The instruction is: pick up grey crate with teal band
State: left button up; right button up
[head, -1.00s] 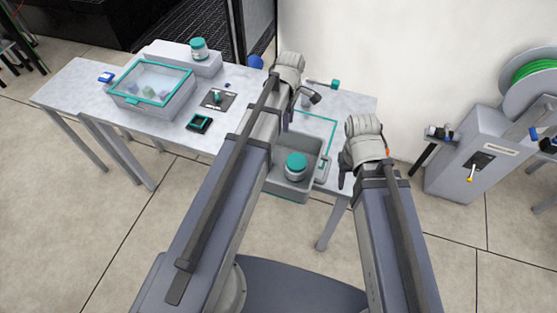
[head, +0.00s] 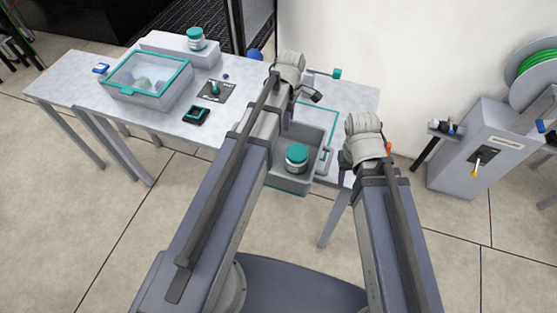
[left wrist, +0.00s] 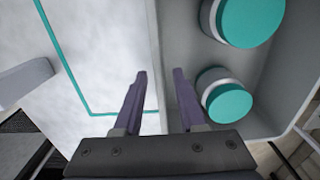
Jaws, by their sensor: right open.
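The grey crate (head: 290,185) is an open-topped tote at the table's front edge, with a handle on its right side and a bit of teal low on its front. A white jar with a teal lid (head: 297,154) stands inside; the left wrist view shows two such jars (left wrist: 228,98). My left gripper (head: 287,118) is at the crate's left side. In the left wrist view its fingers (left wrist: 160,78) are apart, with the crate's left wall (left wrist: 155,40) running between them. My right gripper (head: 343,165) is beside the right handle; its fingertips are mostly hidden.
The table (head: 165,120) also holds a clear-lidded box with a teal rim (head: 150,85), a dark teal-edged device (head: 196,115) and a jar on a raised block (head: 180,52). A teal outline (left wrist: 65,70) marks the tabletop left of the crate. A reel machine (head: 475,160) stands at right.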

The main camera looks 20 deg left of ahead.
aim_at(288, 139)
pick_arm(q)
notch_tip(288, 139, down, 4)
jog(key=b, duration=0.2)
jog(key=shift+r+b, duration=0.15)
jog(key=shift+b, duration=0.2)
jog(key=shift+r, duration=0.1)
jog(key=shift+s, duration=0.1)
grip_shut()
dwell(0.8)
